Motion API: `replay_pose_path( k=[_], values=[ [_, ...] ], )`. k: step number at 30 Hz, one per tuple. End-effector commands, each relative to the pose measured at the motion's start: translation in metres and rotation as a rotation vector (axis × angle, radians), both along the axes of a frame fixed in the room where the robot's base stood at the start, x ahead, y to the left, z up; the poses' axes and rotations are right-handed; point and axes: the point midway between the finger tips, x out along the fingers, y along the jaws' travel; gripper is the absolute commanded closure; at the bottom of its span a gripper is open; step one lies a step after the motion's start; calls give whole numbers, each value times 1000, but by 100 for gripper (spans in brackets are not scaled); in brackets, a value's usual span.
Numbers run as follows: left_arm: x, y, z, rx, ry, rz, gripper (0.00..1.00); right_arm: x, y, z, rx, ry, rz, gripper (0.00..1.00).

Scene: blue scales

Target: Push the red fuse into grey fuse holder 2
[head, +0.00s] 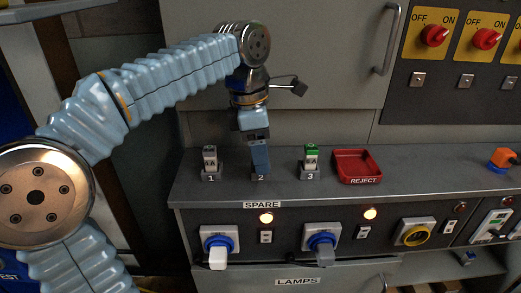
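My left gripper (260,172) points down over the place marked 2 on the grey ledge (406,180). Its blue fingers are seen as one block, so I cannot tell whether they are open or shut. They hide grey fuse holder 2, and only the label "2" shows just below the fingertips. I see no red fuse; one may be hidden by the fingers. Holder 1 (211,174) stands to the left with a pale grey fuse (209,154). Holder 3 (310,174) stands to the right with a green-topped fuse (312,152). My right gripper is out of view.
A red reject tray (356,166) sits right of holder 3. An orange-topped item (502,158) is at the far right. Blue sockets with a white plug (218,257) and a grey plug (324,254) are on the front panel below. A cabinet door handle (389,40) is behind.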

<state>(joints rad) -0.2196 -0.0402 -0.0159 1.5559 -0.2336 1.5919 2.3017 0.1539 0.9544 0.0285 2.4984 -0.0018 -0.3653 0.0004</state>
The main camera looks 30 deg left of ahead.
Motion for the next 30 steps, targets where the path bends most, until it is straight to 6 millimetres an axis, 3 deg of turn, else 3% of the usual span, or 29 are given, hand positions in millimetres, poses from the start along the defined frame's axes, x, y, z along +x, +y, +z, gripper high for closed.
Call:
replay_pose_path(
  k=[7, 11, 24, 30],
  values=[
    [0, 0, 0, 0, 0, 0, 40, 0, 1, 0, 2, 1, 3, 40],
    [0, 1, 14, 0, -1, 0, 40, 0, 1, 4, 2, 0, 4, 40],
    [-8, 14, 117, 0, -2, -1, 40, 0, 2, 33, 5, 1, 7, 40],
    [-10, 17, 133, 0, -1, 0, 40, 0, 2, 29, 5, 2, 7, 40]
  ],
)
